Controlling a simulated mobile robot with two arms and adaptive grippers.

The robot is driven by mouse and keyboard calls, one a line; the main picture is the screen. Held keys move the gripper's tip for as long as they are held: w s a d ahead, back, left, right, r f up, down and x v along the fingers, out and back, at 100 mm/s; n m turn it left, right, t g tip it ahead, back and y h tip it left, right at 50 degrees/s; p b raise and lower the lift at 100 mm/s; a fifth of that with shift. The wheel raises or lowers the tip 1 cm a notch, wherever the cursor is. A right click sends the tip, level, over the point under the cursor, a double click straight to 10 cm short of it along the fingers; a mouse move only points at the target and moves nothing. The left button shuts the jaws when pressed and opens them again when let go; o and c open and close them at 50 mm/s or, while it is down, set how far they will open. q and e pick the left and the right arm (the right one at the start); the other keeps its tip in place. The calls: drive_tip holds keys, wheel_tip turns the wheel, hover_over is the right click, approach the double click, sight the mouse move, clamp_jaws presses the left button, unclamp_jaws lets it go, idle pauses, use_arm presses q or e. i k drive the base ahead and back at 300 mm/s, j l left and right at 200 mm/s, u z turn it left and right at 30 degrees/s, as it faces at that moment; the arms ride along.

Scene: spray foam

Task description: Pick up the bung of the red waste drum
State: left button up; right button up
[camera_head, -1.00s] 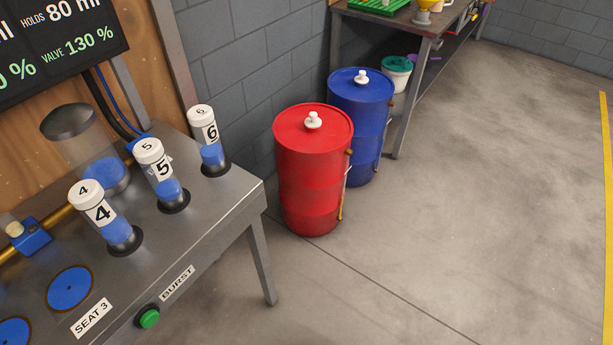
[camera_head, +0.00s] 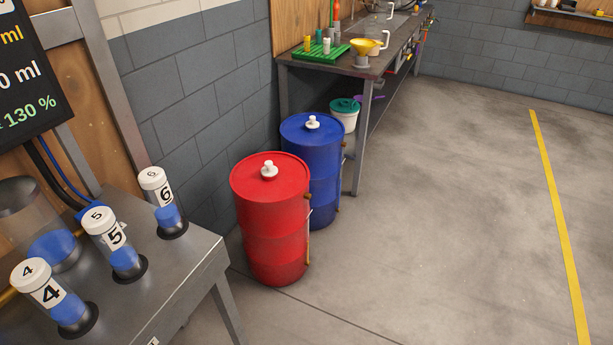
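The red waste drum (camera_head: 272,228) stands upright on the floor, left of the picture's middle. Its white bung (camera_head: 269,170) sits on top of the red lid, near the lid's middle. A blue drum (camera_head: 322,180) with a similar white bung (camera_head: 312,122) stands close behind it to the right. Neither of my grippers shows in the head view.
A metal bench (camera_head: 190,262) with numbered cylinders stands at the near left. A workbench (camera_head: 352,69) with a green rack (camera_head: 322,50) and a yellow funnel (camera_head: 362,45) is behind the drums. A white bucket (camera_head: 344,117) is below it. The floor (camera_head: 440,210) on the right is clear.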

sight(269, 170)
drive_tip(key=u, duration=0.3)
drive_tip(key=i+l+u, duration=0.15)
drive_tip(key=u, duration=0.25)
drive_tip(key=i+l+u, duration=0.1)
drive_tip(key=u, duration=0.25)
drive_tip(key=l+u, duration=0.25)
drive_tip(key=u, duration=0.15)
drive_tip(key=i+l+u, duration=0.1)
drive_tip(key=l+u, duration=0.15)
drive_tip(key=u, duration=0.15)
